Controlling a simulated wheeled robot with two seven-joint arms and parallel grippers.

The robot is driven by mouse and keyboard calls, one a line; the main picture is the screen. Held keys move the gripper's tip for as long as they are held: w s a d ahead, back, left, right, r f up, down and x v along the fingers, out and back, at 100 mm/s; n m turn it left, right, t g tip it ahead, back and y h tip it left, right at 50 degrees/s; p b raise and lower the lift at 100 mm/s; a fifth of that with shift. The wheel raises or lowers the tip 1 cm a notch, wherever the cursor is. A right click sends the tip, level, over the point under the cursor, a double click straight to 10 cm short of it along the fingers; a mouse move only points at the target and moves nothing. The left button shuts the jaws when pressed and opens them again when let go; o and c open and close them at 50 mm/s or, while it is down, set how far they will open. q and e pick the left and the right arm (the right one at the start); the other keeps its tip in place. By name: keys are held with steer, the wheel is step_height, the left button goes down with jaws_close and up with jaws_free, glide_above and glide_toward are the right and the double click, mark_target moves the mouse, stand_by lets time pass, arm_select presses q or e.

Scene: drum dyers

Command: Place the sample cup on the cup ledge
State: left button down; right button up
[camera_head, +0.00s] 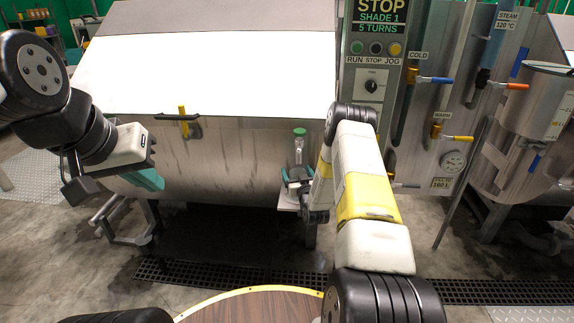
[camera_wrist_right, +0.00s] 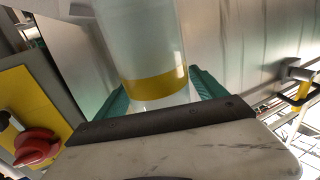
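The sample cup (camera_head: 300,141) is a clear upright cylinder with a green top in the head view. In the right wrist view the cup (camera_wrist_right: 150,60) shows a yellow band. My right gripper (camera_head: 298,178) has its teal fingers on both sides of the cup and appears shut on it.
The large steel drum (camera_head: 225,160) with a yellow-handled latch (camera_head: 184,122) stands behind the cup. A control panel (camera_head: 374,75) and valves with coloured handles (camera_head: 434,79) are to the right. A round wooden table (camera_head: 255,308) is in front; a floor grate (camera_head: 230,275) lies beyond it.

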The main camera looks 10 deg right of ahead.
steer(key=shift+r, duration=0.1)
steer(key=shift+s, duration=0.15)
steer(key=s, duration=1.1)
steer(key=w+r, duration=0.1)
steer(key=r, duration=0.2)
steer(key=w+r+g, duration=0.1)
steer(key=r, duration=0.3)
steer(key=w+r+g, duration=0.1)
steer(key=r, duration=0.2)
steer(key=shift+w+a+r+n, duration=0.1)
steer(key=shift+w+r+n, duration=0.05)
steer(key=shift+r+n, duration=0.2)
steer(key=s+a+r+g, duration=0.2)
steer(key=s+r+g, duration=0.1)
steer(key=s+r, duration=0.4)
steer(key=s+a+r+g, duration=0.15)
steer(key=s+r, duration=0.25)
steer(key=r, duration=0.6)
steer(key=s+a+r+g, duration=0.1)
steer(key=s+r+g, duration=0.1)
steer(key=s, duration=1.1)
steer(key=s+a+r+g+y, duration=0.1)
steer(key=s+a+r+g, duration=0.1)
steer(key=s, duration=1.1)
steer(key=shift+s+a+r+g+y, duration=0.3)
steer(key=shift+s+r+g, duration=0.05)
steer(key=shift+r+g, duration=0.3)
